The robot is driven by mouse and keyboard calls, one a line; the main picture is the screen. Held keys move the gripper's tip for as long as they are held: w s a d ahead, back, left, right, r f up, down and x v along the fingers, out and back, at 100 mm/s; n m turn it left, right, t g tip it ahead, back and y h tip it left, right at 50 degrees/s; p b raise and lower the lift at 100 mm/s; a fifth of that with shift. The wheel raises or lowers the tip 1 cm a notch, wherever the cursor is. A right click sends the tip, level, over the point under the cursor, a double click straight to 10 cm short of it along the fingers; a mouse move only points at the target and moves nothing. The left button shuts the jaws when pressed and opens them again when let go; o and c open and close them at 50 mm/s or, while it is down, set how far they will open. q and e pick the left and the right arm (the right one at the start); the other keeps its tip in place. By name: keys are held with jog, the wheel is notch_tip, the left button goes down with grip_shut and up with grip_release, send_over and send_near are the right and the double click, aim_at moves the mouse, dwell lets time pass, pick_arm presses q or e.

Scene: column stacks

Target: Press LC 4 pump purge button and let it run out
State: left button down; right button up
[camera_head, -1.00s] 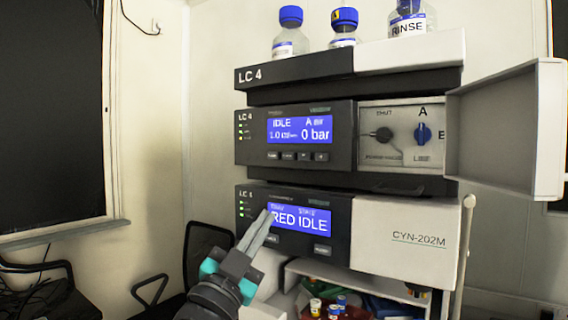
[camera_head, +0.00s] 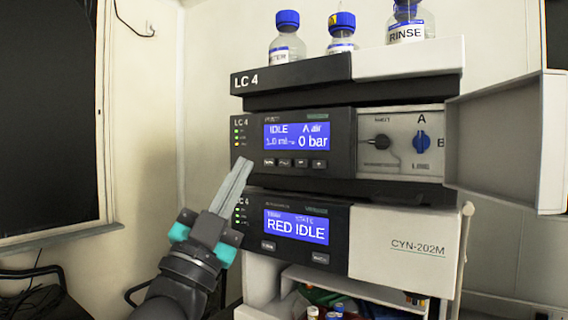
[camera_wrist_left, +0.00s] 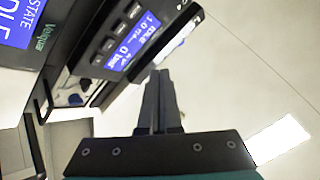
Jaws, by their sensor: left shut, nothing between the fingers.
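The LC 4 pump module (camera_head: 342,135) is the middle unit of the stack. Its blue screen (camera_head: 297,136) reads IDLE, A and 0 bar. A row of small dark buttons (camera_head: 293,162) sits under that screen. In the left wrist view the pump screen (camera_wrist_left: 134,42) and its buttons (camera_wrist_left: 122,22) show at upper left. My left gripper (camera_head: 244,163) is shut and empty, its fingertips just left of the button row and near the pump's lower left corner. In the left wrist view the shut fingers (camera_wrist_left: 158,76) point toward the pump. Contact cannot be told. My right gripper is not in view.
The lower module (camera_head: 375,238) shows RED IDLE. An open door (camera_head: 508,142) sticks out at the right, beside a valve panel with a blue knob (camera_head: 421,142). Bottles (camera_head: 342,28) with blue caps stand on top.

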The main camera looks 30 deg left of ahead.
aim_at(285, 163)
pick_arm(q)
jog(key=shift+w+d, duration=0.15)
jog(key=shift+w, duration=1.8)
jog(key=shift+w+d, duration=0.15)
jog(key=shift+w, duration=1.75)
jog(key=shift+w, duration=0.15)
jog(key=shift+w, duration=0.25)
jog(key=shift+w+d, duration=0.1)
jog(key=shift+w, duration=0.35)
jog(key=shift+s, duration=0.1)
jog(key=shift+s+p, duration=0.35)
jog(key=shift+s, duration=0.45)
